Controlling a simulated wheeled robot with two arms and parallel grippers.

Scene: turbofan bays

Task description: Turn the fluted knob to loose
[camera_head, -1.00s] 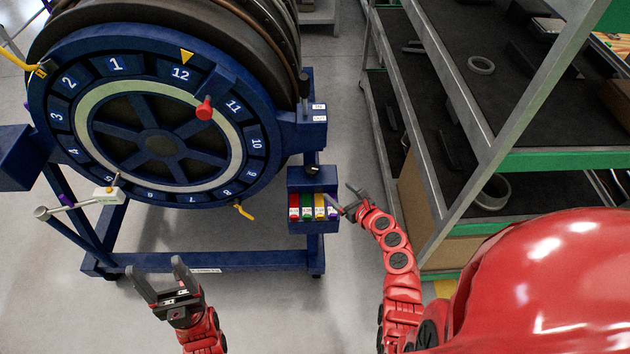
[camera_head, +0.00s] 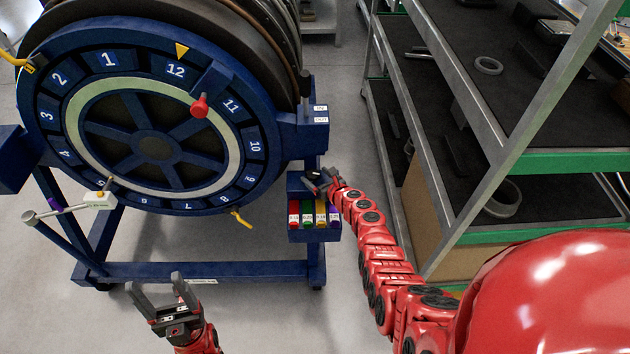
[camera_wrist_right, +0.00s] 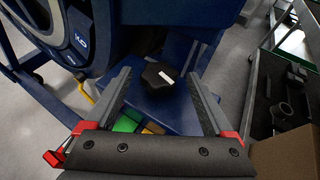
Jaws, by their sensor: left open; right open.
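The fluted knob (camera_wrist_right: 158,77) is black with a white mark on its top, and sits on the blue box in the right wrist view. It lies between the two open fingers of my right gripper (camera_wrist_right: 160,95), with space on both sides. In the head view my right gripper (camera_head: 318,180) is at the top of the blue box (camera_head: 295,186) and mostly hides the knob. My left gripper (camera_head: 165,292) is open and empty, low in front of the blue stand, away from the knob.
The numbered blue wheel (camera_head: 155,145) has a red-tipped handle (camera_head: 200,106). Several coloured blocks (camera_head: 308,214) sit in the box's lower front. A metal shelf rack (camera_head: 510,165) stands to the right. Open floor lies in front of the stand.

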